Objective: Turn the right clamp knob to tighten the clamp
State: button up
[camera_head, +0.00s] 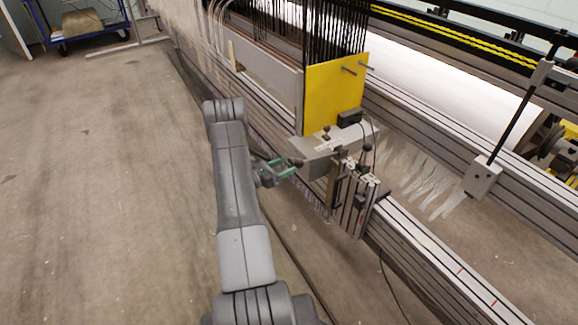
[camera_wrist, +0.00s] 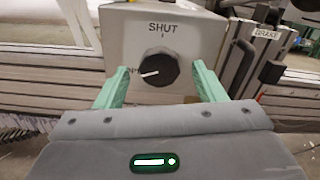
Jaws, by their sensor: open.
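A round black clamp knob (camera_wrist: 157,66) sits on the front of a light grey box (camera_wrist: 118,33) in the wrist view. The word SHUT with a tick is above the knob, and a partly covered label is at its left. The knob's white pointer is turned left, towards that label. My gripper (camera_wrist: 161,72) is open, its green fingers on the left and right of the knob with gaps between. In the head view my gripper (camera_head: 284,169) is at the front of the grey box (camera_head: 318,148); the knob (camera_head: 296,162) is a small dark spot there.
A yellow plate (camera_head: 334,92) stands behind the box. A bracket assembly (camera_head: 352,200) with small black knobs is just right of the box on the long metal rail (camera_head: 440,260). In the wrist view a lever with a BRAKE label (camera_wrist: 266,33) is at the right.

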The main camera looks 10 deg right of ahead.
jog(key=shift+x, duration=1.1)
jog(key=c, duration=1)
jog(key=shift+o, duration=0.2)
